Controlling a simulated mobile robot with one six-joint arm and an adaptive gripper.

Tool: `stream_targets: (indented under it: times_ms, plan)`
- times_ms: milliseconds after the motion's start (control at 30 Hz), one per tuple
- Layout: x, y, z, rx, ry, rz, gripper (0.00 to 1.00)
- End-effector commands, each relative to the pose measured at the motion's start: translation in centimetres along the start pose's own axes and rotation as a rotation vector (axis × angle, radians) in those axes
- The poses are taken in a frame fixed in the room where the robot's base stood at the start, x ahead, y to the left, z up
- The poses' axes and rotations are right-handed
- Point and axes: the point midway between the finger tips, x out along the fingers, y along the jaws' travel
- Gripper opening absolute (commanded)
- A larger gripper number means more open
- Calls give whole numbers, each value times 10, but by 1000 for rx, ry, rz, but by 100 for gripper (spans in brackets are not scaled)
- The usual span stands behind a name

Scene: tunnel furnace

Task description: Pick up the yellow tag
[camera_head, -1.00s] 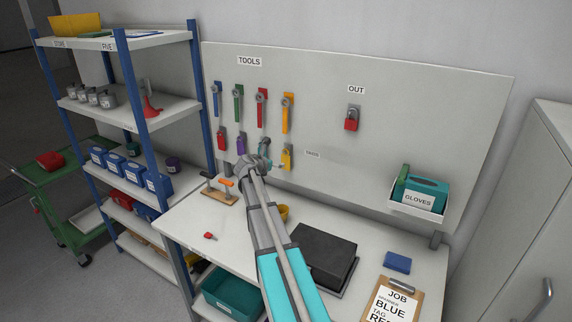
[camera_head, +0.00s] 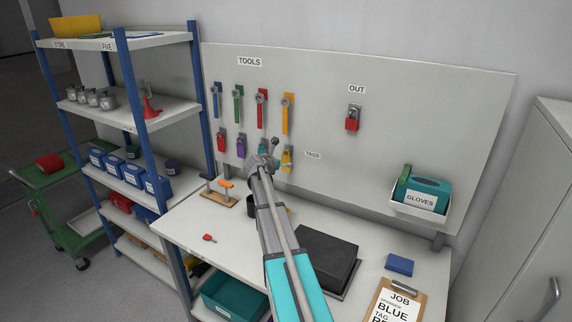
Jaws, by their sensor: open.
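The yellow tag (camera_head: 287,158) hangs on the tool board in the lower row, below the orange wrench (camera_head: 287,115). Its lower part is close to my wrist in the picture. My gripper (camera_head: 275,143) is open, just left of the yellow tag, small and partly hidden by my own wrist. I cannot tell whether it touches the tag or how far it is from the board.
A red tag (camera_head: 221,142) and a purple tag (camera_head: 241,146) hang to the left. The workbench (camera_head: 190,225) below holds a black box (camera_head: 325,255), a dark cup (camera_head: 252,206) and a clipboard (camera_head: 398,303). The board right of the yellow tag is mostly clear.

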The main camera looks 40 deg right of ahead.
Motion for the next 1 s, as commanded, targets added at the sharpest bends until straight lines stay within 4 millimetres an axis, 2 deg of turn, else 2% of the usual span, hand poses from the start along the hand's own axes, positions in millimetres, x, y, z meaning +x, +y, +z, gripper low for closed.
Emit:
stream_targets:
  times_ms: [200,400,1000]
  plan:
    - [28,3,-3,1,0,-1,100]
    - [44,2,-2,0,-1,0,100]
    - [44,2,-1,0,0,0,100]
